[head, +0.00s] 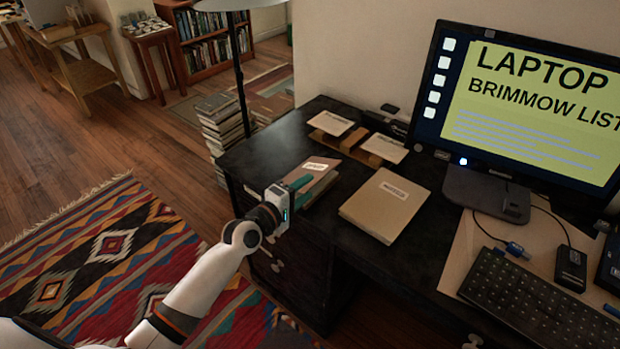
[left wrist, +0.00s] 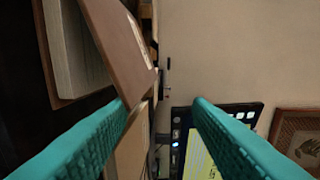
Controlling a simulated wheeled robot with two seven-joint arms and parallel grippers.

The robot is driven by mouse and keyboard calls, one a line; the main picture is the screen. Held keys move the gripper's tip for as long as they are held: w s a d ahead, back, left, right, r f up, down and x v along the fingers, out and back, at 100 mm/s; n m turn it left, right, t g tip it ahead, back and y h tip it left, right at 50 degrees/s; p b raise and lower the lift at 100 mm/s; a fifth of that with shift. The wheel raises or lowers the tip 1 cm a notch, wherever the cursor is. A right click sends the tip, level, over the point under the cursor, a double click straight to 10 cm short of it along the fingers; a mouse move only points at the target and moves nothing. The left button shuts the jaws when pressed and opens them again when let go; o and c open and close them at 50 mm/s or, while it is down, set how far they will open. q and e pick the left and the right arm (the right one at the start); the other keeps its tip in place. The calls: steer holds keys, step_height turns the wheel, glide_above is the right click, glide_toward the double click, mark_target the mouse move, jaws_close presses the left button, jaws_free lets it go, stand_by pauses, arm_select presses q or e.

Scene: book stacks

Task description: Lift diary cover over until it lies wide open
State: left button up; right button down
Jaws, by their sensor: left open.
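The diary (head: 315,174) is the brown book with a white label near the left edge of the black desk. In the left wrist view its cover (left wrist: 118,45) stands tilted away from the pale page block (left wrist: 75,50), so it is partly raised. My left gripper (head: 301,187) is at the diary's near side, its green fingers spread apart. In the left wrist view the gripper (left wrist: 160,105) is open, with one fingertip close to the cover's lower edge; I cannot tell whether they touch. My right gripper is out of view.
A tan labelled book (head: 385,205) lies right of the diary on the desk (head: 290,148). Cards on a wooden holder (head: 357,150) stand behind. A monitor (head: 520,100) and keyboard (head: 540,305) are at right. A book pile (head: 222,130) stands on the floor at left.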

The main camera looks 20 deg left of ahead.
arm_select(q)
steer(key=shift+w+a+r+p, duration=0.1)
steer(key=shift+a+r+p, duration=0.15)
steer(key=shift+r, duration=0.35)
steer(key=shift+w+a+r+p, duration=0.15)
steer(key=shift+a+r+p, duration=0.2)
steer(key=shift+r+p, duration=0.35)
steer(key=shift+r, duration=0.1)
steer(key=shift+w+a+r, duration=0.15)
steer(key=shift+a+r, duration=0.35)
steer(key=shift+r, duration=0.15)
steer(key=shift+a+r, duration=0.1)
